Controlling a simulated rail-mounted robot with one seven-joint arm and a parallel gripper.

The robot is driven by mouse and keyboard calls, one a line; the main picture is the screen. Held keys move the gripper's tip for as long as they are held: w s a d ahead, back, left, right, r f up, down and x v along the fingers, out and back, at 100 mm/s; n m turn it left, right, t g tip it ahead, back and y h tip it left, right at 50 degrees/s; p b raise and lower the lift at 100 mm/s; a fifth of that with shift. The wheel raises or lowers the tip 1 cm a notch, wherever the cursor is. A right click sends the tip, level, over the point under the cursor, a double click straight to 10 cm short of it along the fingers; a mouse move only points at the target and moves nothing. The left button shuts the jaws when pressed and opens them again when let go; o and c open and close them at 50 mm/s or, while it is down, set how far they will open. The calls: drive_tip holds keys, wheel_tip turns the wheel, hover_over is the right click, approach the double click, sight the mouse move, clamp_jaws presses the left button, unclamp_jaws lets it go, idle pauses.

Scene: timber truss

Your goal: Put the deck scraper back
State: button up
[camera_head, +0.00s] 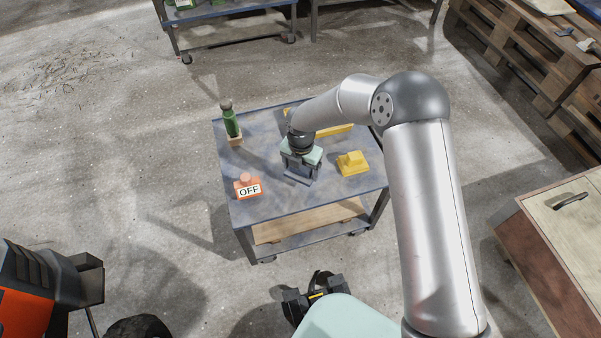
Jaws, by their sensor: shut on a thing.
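My gripper (301,168) has a pale green body and dark fingers, and points down over the middle of the blue-grey cart top (268,203). It is shut on a dark blue-grey piece, which I take to be the deck scraper (297,179). Only a flat lower strip of it shows below the fingers; the rest is hidden by the gripper. I cannot tell whether the strip touches the cart top.
On the cart stand a green, dark-capped item (231,123) in a wooden block, an orange block marked OFF (247,187), a yellow block (352,163) and a long yellow bar (335,130) partly behind my arm. A wooden cabinet (558,225) stands right.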

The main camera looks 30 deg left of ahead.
sight(300, 173)
drive_tip(key=shift+w+a+f, duration=0.25)
drive_tip(key=shift+a+f, duration=0.05)
drive_tip(key=shift+f, duration=0.2)
wheel_tip(300, 173, down, 3)
drive_tip(key=shift+r, duration=0.1)
drive_tip(key=shift+c, duration=0.3)
drive_tip(key=o, duration=0.9)
wheel_tip(300, 173, up, 12)
drive_tip(key=shift+p, duration=0.3)
